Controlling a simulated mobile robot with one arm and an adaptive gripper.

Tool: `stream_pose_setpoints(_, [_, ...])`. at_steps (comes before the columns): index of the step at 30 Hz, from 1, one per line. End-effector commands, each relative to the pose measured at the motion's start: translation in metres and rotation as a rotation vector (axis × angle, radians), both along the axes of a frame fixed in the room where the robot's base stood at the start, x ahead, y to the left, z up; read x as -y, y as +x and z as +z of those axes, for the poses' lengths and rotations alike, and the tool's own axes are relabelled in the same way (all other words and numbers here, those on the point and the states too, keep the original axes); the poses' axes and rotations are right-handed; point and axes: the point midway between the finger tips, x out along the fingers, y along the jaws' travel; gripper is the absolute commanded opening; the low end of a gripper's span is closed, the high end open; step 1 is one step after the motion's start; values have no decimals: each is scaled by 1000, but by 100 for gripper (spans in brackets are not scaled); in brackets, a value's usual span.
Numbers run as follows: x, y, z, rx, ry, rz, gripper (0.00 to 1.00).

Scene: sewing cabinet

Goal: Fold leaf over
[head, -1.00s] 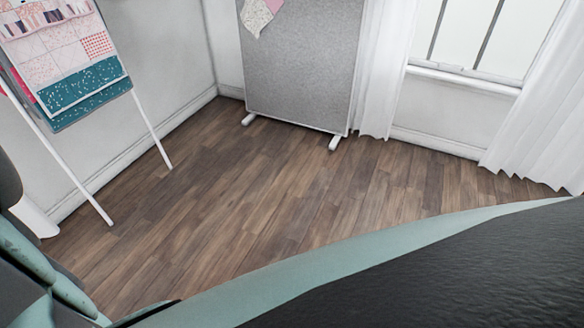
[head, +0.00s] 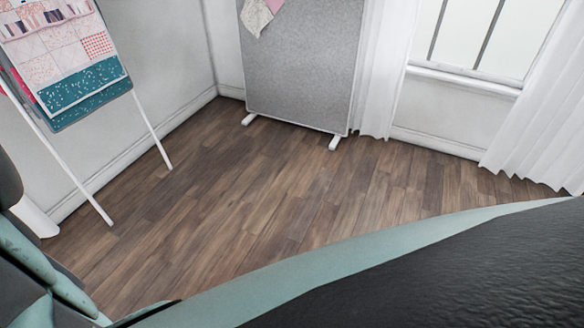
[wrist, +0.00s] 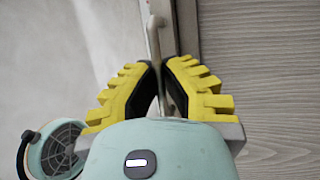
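In the wrist view, a grey wood-grain panel (wrist: 255,70) fills the right side; it may be the leaf, but its full outline is out of frame. A thin whitish curved handle (wrist: 153,38) stands beside this strip and runs down between my fingertips. My gripper (wrist: 160,68), with yellow ribbed fingers and black pads, is closed to a narrow gap around the handle. The fingers hide the handle's lower part. The head view shows neither the leaf nor my gripper.
In the head view, a grey board (head: 300,65) on white feet stands at the back wall. A white easel-like stand (head: 150,130) with patchwork (head: 75,70) is at left. White curtains (head: 540,120) flank a window (head: 470,40). The wooden floor (head: 250,195) between is clear.

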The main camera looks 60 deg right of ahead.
Motion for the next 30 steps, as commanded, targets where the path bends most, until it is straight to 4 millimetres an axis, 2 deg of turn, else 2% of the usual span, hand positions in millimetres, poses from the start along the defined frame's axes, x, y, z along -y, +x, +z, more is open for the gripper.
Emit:
stream_pose_setpoints(5, [0, 0, 8, 5, -3, 0, 0])
stream_pose_setpoints(11, [-1, -1, 32, 24, -34, 0, 0])
stream_pose_setpoints(20, [-8, -6, 98, 80, -121, 4, 0])
stream_pose_setpoints(30, [-25, -16, 175, 159, -241, 6, 0])
